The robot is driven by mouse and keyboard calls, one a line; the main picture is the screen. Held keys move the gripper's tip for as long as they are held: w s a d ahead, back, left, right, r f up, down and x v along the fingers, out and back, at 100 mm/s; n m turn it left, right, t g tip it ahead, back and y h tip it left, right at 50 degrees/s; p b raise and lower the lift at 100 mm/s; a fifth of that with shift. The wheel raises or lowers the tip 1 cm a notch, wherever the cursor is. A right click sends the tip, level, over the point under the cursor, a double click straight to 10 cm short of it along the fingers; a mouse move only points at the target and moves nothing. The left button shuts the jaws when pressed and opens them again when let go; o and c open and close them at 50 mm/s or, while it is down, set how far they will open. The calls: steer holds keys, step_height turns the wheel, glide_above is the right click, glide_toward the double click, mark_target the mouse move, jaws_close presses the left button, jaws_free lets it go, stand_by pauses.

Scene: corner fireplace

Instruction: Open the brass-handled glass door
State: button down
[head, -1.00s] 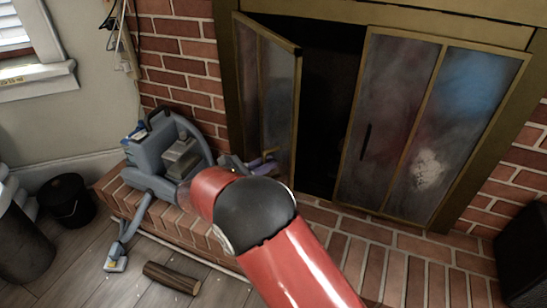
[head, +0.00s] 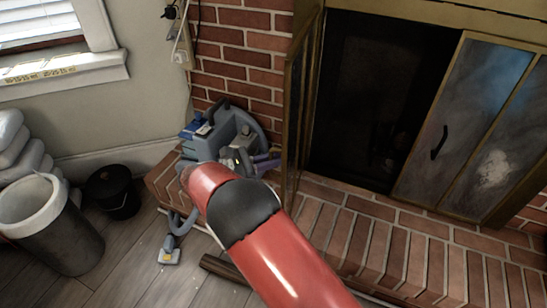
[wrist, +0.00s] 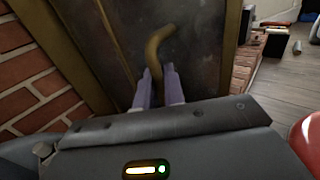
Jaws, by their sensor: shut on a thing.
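The brass-handled glass door (head: 295,120) is the left panel of the fireplace. In the head view it stands swung out from the opening, seen nearly edge-on. In the wrist view its dark glass (wrist: 202,50) fills the upper middle. The curved brass handle (wrist: 158,45) rises between the purple fingers of my gripper (wrist: 159,84), which is shut on its lower part. In the head view my gripper (head: 267,162) is small and partly hidden by my red arm, beside the door's lower part. The handle is not visible there.
The right glass door (head: 470,130) with a black handle is closed. The dark firebox (head: 375,90) lies open. A grey vacuum cleaner (head: 225,130) stands on the brick hearth behind my arm. A black bucket (head: 113,190), a bin (head: 50,235) and a log (head: 222,268) are on the floor.

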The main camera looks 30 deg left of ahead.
steer(key=shift+a, duration=0.35)
steer(key=shift+g, duration=0.3)
steer(key=c, duration=1.6)
jaws_free()
steer(key=shift+w, duration=0.1)
steer(key=v, duration=0.7)
steer(key=shift+s+a+f+b, duration=0.1)
steer(key=shift+s+a+b, duration=0.15)
steer(key=shift+s+b, duration=0.05)
